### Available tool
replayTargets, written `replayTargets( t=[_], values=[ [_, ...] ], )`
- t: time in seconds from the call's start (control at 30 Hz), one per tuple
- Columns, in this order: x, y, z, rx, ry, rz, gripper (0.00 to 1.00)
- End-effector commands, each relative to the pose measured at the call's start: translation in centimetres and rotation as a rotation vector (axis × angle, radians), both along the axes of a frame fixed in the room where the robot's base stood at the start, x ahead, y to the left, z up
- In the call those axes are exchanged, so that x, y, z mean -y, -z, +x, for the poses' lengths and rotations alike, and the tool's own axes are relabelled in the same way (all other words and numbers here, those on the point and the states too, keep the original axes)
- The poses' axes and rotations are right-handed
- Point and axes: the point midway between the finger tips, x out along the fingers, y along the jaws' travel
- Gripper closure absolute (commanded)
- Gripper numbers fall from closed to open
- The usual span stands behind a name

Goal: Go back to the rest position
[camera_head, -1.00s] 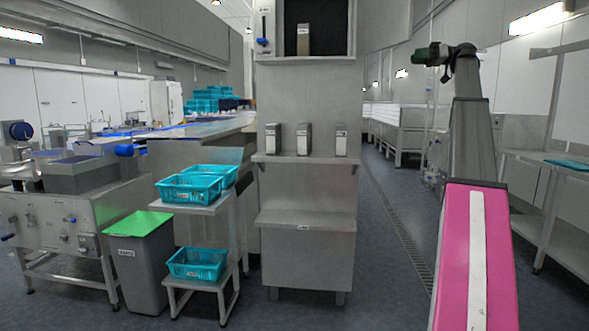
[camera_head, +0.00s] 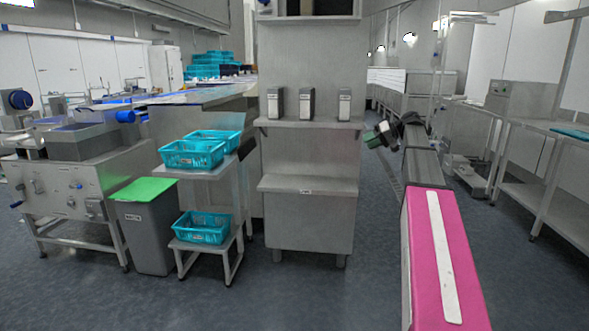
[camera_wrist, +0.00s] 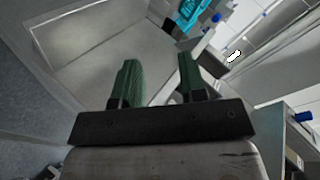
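My gripper (camera_head: 375,137) shows in the head view right of the steel stand, at the end of my raised pink and grey arm. It also shows in the wrist view (camera_wrist: 158,66), where its two green fingers are spread apart with nothing held between them. In the head view it overlaps the aisle behind and appears clear of the shelf. Its fingertips are small there, so the gap is clear only in the wrist view.
A steel stand (camera_head: 310,220) holds several grey boxes (camera_head: 307,103) on its shelf. Teal baskets (camera_head: 192,155) and (camera_head: 203,228) sit on a small stepped table. A grey bin (camera_head: 146,235) has a green lid. A steel rack (camera_head: 555,195) stands right. The floor in front is open.

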Motion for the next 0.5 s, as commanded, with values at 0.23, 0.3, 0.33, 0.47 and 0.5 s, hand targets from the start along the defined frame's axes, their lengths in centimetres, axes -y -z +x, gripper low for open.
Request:
replayTargets(
  t=[0.23,0.3,0.33,0.47,0.5],
  values=[
    [-4.3,11.6,-4.3,-0.160,0.079,-0.132,0.62],
    [-5.3,14.6,-5.6,-0.201,0.100,-0.174,0.62],
    [-5.7,15.9,-6.2,-0.218,0.109,-0.191,0.62],
    [-7.3,21.0,-9.0,-0.285,0.145,-0.273,0.62],
    [-7.7,22.5,-10.0,-0.304,0.154,-0.299,0.62]
  ],
)
